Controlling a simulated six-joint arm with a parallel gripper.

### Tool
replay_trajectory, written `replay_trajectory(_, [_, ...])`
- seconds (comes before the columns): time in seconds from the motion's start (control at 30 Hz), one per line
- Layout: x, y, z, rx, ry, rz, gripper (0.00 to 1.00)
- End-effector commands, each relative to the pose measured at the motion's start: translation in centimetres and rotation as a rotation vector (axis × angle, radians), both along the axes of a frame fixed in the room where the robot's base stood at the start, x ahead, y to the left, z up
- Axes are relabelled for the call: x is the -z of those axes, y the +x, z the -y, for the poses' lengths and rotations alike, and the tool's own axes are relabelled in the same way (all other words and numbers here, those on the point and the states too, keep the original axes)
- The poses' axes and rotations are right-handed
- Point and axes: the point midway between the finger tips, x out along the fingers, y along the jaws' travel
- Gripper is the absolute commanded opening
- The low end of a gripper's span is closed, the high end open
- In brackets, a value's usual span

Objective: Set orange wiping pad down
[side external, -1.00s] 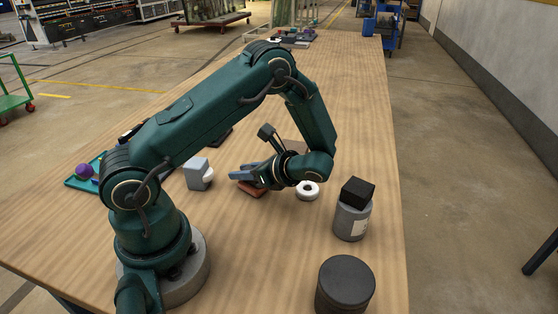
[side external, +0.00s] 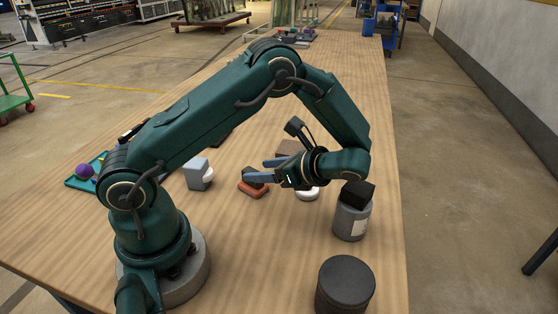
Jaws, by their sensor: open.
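The orange wiping pad (side external: 254,191) lies on the wooden table (side external: 230,255), left of the wrist. It is reddish-orange, with a small dark part on top that one finger partly covers. My gripper (side external: 257,169) is open, with its two blue-grey fingers spread apart and pointing left. The nearer finger overlaps the top of the pad in this view; I cannot tell whether it touches it. The fingers appear to hold nothing.
A white ring (side external: 307,194) sits partly hidden below my wrist. A black block (side external: 357,193) tops a grey can (side external: 350,222) at right. A dark cylinder (side external: 345,284) stands in front.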

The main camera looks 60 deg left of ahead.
Motion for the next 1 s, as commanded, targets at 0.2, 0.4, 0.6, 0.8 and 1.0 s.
replay_trajectory(0.2, [-1.7, 1.3, 3.0, 0.002, 0.0, 0.003, 0.62])
replay_trajectory(0.4, [-2.4, 1.6, 4.0, -0.003, -0.004, 0.005, 0.62])
replay_trajectory(0.6, [-3.9, 1.0, 4.4, -0.06, -0.082, 0.117, 0.62])
replay_trajectory(0.8, [-6.5, -1.0, 5.7, -0.209, -0.263, 0.381, 0.62])
replay_trajectory(1.0, [-8.6, -3.2, 7.5, -0.382, -0.441, 0.654, 0.62])
